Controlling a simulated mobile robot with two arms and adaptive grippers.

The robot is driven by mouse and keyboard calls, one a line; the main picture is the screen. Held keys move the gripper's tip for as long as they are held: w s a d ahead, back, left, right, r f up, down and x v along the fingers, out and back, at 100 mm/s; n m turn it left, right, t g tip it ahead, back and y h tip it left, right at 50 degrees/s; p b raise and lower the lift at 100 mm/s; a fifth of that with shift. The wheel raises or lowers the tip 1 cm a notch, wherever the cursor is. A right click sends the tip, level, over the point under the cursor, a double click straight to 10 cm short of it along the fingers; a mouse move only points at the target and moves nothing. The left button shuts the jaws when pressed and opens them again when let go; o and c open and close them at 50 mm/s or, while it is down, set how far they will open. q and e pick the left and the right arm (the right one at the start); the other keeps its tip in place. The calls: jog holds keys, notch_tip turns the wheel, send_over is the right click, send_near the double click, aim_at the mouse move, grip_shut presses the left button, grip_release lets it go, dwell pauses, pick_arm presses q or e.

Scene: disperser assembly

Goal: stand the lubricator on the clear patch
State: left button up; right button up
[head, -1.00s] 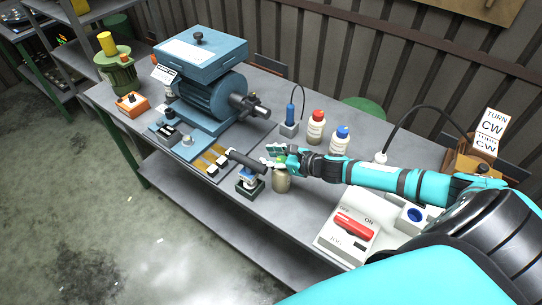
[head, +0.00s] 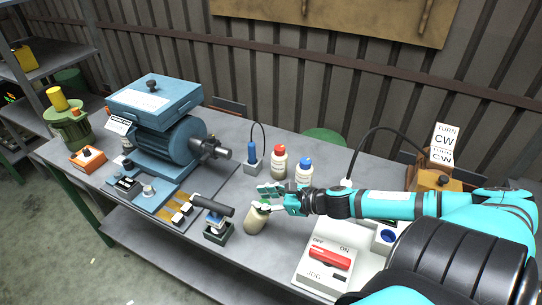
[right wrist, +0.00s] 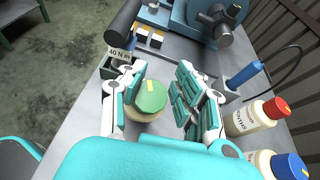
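The lubricator, which I take to be the beige bottle (head: 256,222) with a green top, is on the grey table in the head view and leans to one side. Its green cap (right wrist: 148,97) with a yellow mark shows in the right wrist view. My right gripper (head: 268,197) is at the bottle's top. Its fingers (right wrist: 157,95) stand apart around the cap, close to it on the left with a gap on the right. I see no marked clear patch; bare tabletop (head: 232,190) lies behind the bottle. My left gripper is out of view.
A black-handled tool in a dark stand (head: 218,229) is close to the bottle's left. A red-capped bottle (head: 279,162) and a blue-capped bottle (head: 304,172) stand behind. The jog switch box (head: 328,262) is at the front right, the blue motor unit (head: 165,140) at the left.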

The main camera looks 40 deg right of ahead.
jog(key=shift+v, duration=1.15)
